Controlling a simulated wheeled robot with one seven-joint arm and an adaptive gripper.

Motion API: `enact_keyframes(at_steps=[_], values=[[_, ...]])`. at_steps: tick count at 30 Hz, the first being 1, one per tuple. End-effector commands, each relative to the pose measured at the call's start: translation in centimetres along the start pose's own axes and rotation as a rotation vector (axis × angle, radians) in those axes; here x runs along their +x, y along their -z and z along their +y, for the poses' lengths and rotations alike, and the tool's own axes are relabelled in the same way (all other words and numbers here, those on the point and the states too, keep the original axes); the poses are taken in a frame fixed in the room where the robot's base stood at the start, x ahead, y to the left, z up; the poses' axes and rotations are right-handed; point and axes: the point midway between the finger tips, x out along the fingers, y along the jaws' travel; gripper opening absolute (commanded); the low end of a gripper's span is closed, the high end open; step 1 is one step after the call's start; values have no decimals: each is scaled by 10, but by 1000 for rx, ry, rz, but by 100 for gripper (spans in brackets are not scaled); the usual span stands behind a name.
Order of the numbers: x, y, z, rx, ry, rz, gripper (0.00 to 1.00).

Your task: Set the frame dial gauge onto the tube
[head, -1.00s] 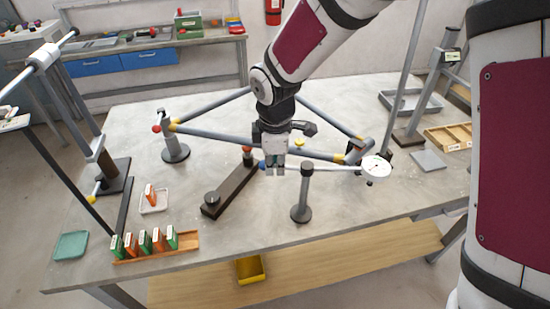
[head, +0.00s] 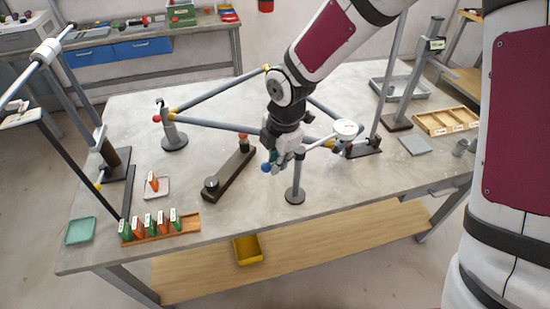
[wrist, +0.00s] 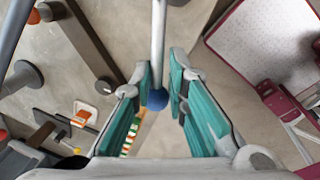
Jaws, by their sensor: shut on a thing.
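The dial gauge has a white round dial (head: 345,128), a thin pale rod (head: 320,144) and a blue ball end (head: 266,168). My gripper (head: 275,160) is shut on it near the ball and holds it above the table. In the wrist view the rod and blue ball (wrist: 157,99) lie between the teal pads (wrist: 157,92). The frame of grey tubes (head: 220,124) with yellow joints stands behind my gripper; my wrist hides part of it. The dial overlaps the frame's right end in the head view; I cannot tell whether they touch.
A grey post (head: 296,180) on a round base stands just right of my gripper. A dark bar (head: 230,172) with knobs lies to the left.

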Motion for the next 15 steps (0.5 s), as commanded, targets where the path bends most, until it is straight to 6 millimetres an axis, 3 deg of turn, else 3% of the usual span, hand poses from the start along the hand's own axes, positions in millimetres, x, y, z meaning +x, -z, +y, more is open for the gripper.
enact_keyframes(at_steps=[11,12,14,15], values=[[-3,2,2,-4,-8,0,0],[-3,2,2,-4,-7,0,17],[-3,2,2,-4,-7,0,30],[-3,1,2,-4,-6,0,30]])
